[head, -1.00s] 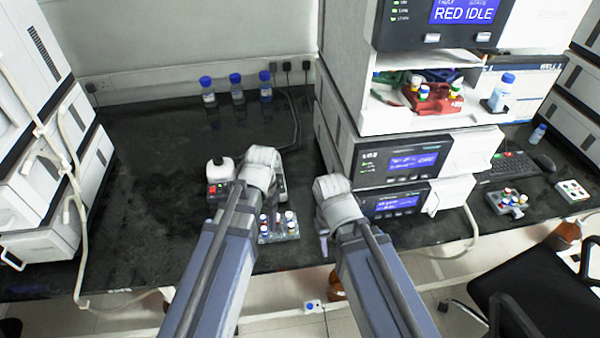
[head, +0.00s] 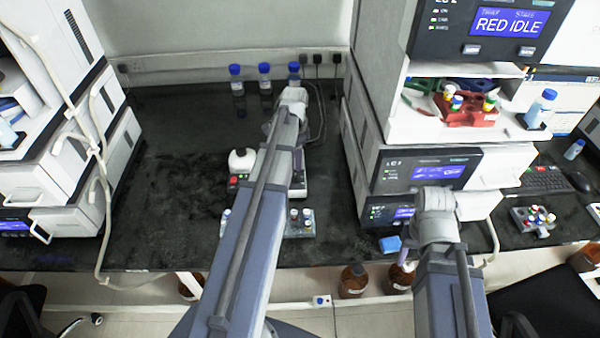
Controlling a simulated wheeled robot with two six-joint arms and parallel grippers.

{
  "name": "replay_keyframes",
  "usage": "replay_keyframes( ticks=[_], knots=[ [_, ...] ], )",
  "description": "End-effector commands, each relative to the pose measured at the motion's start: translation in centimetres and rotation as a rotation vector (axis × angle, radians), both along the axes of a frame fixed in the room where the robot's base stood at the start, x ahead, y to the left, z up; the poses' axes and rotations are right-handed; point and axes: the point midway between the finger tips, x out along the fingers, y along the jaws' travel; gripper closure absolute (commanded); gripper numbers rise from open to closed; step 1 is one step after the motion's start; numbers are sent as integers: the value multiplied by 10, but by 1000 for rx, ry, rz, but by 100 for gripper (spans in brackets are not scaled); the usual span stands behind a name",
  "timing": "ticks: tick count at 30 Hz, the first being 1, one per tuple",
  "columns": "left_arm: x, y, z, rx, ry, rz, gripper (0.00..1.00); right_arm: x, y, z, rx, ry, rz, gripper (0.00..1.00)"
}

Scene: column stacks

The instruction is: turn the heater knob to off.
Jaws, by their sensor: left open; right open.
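A small bench device (head: 238,181) with red and green lights and a white rounded top stands mid-bench, partly covered by my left arm. It may be the heater. Its right part shows as a grey-white edge (head: 299,180) beyond the arm. I cannot make out a knob; that part may lie behind the arm. My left gripper (head: 291,104) is over the bench beyond the device, its fingers mostly hidden; it is open. My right gripper (head: 400,252) is open near the bench's front edge, right of the device and in front of the stacked instruments, with nothing seen in it.
A vial rack (head: 301,224) sits in front of the device, partly behind my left arm. Several blue-capped bottles (head: 264,78) stand at the back. Stacked instruments (head: 430,170) rise at the right. Dark bench (head: 175,165) is clear at the left. Brown bottles (head: 353,281) stand below.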

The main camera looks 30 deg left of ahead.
Motion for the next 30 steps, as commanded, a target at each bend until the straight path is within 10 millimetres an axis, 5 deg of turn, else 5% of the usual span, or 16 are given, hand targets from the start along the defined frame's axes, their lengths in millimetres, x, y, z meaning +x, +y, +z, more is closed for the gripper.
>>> replay_keyframes(
  ticks=[18, 30],
  knots=[
    [0, -1, -70, 0, 0, 1, 39, 0, 0, -70, 0, 0, 0, 50],
    [0, -1, -75, 0, 0, 1, 39, 0, 0, -75, 0, 0, 0, 50]
  ],
)
